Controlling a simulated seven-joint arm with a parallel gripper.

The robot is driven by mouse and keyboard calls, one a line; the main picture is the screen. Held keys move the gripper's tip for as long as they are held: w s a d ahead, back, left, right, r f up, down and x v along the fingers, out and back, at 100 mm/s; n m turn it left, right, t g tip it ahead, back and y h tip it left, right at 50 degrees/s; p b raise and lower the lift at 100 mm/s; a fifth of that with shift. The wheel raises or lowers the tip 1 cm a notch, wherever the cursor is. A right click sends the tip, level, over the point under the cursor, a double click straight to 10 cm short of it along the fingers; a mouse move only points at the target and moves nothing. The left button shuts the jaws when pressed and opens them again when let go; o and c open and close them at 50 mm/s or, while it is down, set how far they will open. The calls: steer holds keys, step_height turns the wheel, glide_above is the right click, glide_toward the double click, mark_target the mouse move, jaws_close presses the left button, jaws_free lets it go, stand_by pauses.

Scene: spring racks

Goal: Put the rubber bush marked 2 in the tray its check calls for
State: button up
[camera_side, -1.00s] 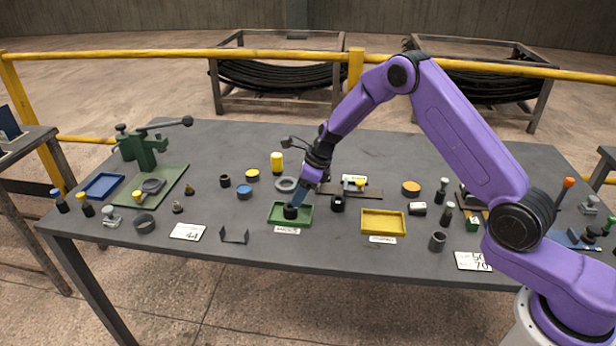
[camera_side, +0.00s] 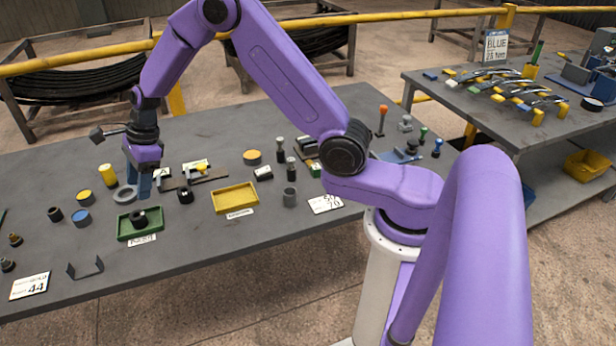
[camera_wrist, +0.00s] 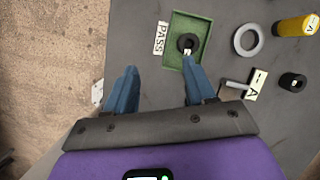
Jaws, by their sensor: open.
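A black rubber bush (camera_side: 140,219) sits in the green tray (camera_side: 122,235). The wrist view also shows this bush (camera_wrist: 187,43) in the green tray (camera_wrist: 172,60), beside a PASS label (camera_wrist: 160,37); its small pale mark is too small to read. My gripper (camera_side: 139,190) is open and empty, above the tray and clear of the bush. In the wrist view its blue fingers (camera_wrist: 157,72) stand apart with nothing between them. Another black bush (camera_side: 185,195) stands right of the green tray; its mark cannot be read in the side view. A yellow tray (camera_side: 235,199) is empty.
A grey ring (camera_side: 124,194) and a yellow cylinder (camera_side: 107,175) stand behind the green tray. A small gauge (camera_side: 195,179) lies right of them. A dark bracket (camera_side: 85,268) and a card reading 44 (camera_side: 29,286) lie at the front left.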

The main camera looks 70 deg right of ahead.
steer(key=s+a+r+n+g, duration=0.1)
steer(key=s+a+r+n, duration=0.15)
steer(key=s+n, duration=0.4)
steer(key=s+a+r+n+g+h, duration=0.1)
steer(key=s+r+n, duration=0.2)
steer(key=s+n, duration=0.35)
steer(key=s+a+r+n, duration=0.1)
steer(key=s+r+n, duration=0.1)
steer(key=s+n, duration=0.45)
steer(key=s+d+r+n+h, duration=0.1)
steer(key=s+d+n, duration=0.4)
steer(key=s+n, duration=0.3)
steer(key=s+d+n+h, duration=0.1)
steer(key=s+d+n, duration=0.4)
steer(key=s, duration=0.8)
steer(key=n, duration=0.2)
steer(key=shift+s+r+n, duration=0.2)
steer(key=shift+r+n, duration=0.15)
steer(key=shift+r, duration=0.05)
